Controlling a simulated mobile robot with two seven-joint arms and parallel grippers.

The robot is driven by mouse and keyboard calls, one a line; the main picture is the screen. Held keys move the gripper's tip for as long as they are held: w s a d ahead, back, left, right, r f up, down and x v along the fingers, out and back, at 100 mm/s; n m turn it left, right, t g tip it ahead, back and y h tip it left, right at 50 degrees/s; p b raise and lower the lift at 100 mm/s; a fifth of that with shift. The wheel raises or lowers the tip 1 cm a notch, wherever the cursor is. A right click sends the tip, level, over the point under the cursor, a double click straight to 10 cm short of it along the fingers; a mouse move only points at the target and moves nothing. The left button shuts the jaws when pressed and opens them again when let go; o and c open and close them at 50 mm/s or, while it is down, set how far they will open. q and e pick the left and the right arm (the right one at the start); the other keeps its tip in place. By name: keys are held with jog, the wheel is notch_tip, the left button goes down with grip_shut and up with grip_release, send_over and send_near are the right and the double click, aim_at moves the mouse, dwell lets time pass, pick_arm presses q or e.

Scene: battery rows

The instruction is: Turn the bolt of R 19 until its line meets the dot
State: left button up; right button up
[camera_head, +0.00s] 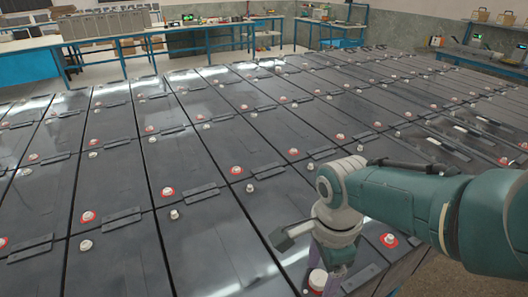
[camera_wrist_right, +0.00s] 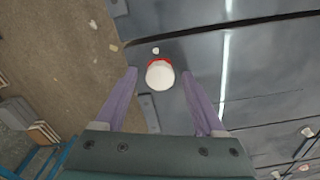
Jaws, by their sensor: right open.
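A white bolt head with a red ring shows at the bottom of the head view (camera_head: 317,280) and between my right fingers in the right wrist view (camera_wrist_right: 160,75). I cannot read a label, so I cannot confirm that it is R 19, and no line or dot can be made out. My right gripper (camera_wrist_right: 160,78) is open, one purple finger on each side of the bolt head with gaps showing. It points down over the bolt in the head view (camera_head: 321,282). I cannot tell how high the fingertips are. My left gripper is not in view.
Rows of dark battery cases (camera_head: 210,140) fill the middle, with similar red-ringed bolts (camera_head: 168,191), plain white caps (camera_head: 174,214) and low raised handles (camera_head: 203,191). A small white cap (camera_wrist_right: 156,50) lies close to the bolt. Brown floor (camera_wrist_right: 50,60) lies beyond the battery edge.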

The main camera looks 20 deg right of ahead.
aim_at(320, 277)
notch_tip(320, 277, up, 9)
jog(key=p, duration=0.6)
jog(key=shift+f, duration=0.1)
jog(key=shift+r+p, duration=0.45)
jog(key=shift+r, duration=0.15)
